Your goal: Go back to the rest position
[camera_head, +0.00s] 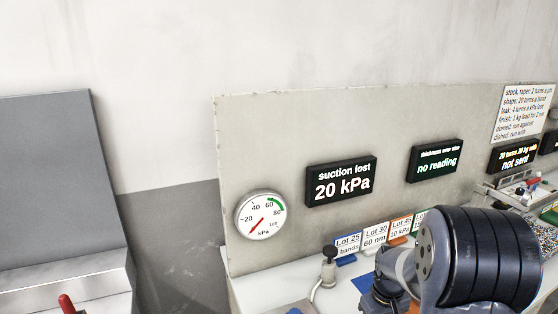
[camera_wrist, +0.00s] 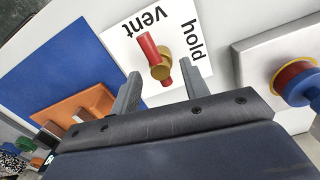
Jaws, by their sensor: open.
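My gripper (camera_wrist: 160,78) is open and empty in the wrist view, its two grey fingers apart. A valve with a red handle (camera_wrist: 148,47) and a brass hub (camera_wrist: 162,64) shows between and beyond the fingertips. It sits on a white plate (camera_wrist: 120,42) marked "vent" and "hold", and the handle's longer end lies nearer "vent". I cannot tell whether a finger touches the handle. In the head view my dark arm stands at the lower right, and my gripper is not visible there.
A round gauge (camera_head: 260,216) and dark displays (camera_head: 341,183), one reading "suction lost 20 kPa", are on the panel (camera_head: 290,140). A grey cabinet (camera_head: 55,180) stands left. The wrist view shows a blue mat (camera_wrist: 55,68), an orange tray (camera_wrist: 75,108) and a blue-and-red knob (camera_wrist: 298,82).

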